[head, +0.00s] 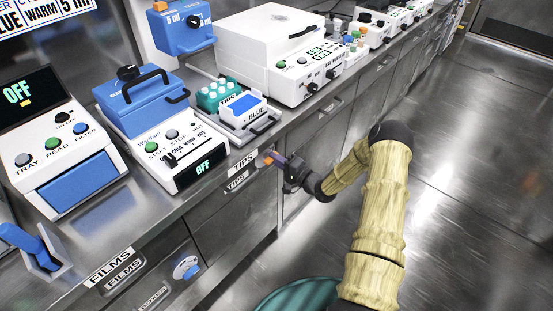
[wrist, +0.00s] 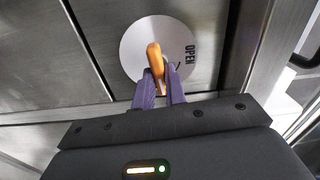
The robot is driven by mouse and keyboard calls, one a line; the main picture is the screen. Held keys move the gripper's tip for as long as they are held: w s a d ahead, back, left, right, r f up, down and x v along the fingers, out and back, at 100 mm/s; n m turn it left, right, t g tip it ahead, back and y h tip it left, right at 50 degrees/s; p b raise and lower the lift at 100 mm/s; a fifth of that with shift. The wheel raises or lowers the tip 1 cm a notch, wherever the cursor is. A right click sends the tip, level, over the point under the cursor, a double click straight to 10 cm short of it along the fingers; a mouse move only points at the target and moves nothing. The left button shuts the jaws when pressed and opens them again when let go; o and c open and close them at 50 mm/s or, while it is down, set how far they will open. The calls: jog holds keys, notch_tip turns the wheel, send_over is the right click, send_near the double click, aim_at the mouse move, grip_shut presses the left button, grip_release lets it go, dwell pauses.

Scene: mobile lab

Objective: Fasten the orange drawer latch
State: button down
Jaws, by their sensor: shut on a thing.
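The orange drawer latch (wrist: 154,58) is a small handle on a round metal disc (wrist: 140,35) marked OPEN, on the front of a drawer in the wrist view. The purple fingers of my gripper (wrist: 158,90) are shut on the latch, which hides part of it. In the head view, my gripper (head: 283,163) is at the drawer front beside the TIPS label (head: 242,162), and only a speck of orange shows there. The disc is mostly hidden by my gripper in that view.
A steel counter (head: 200,197) above the drawers holds a blue-lidded Waxfall machine (head: 150,100), a white box machine (head: 270,50) and other devices. A latch with a blue handle (head: 187,268) is on the drawer at lower left. The floor (head: 470,150) at right is clear.

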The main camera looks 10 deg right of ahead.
jog(key=shift+d+f+m, duration=0.1)
jog(key=shift+m, duration=0.5)
jog(key=c, duration=1.4)
grip_release()
jog(key=shift+c, duration=0.2)
jog(key=v, duration=1.7)
jog(key=shift+s+d+p, duration=0.15)
jog(key=shift+p, duration=0.25)
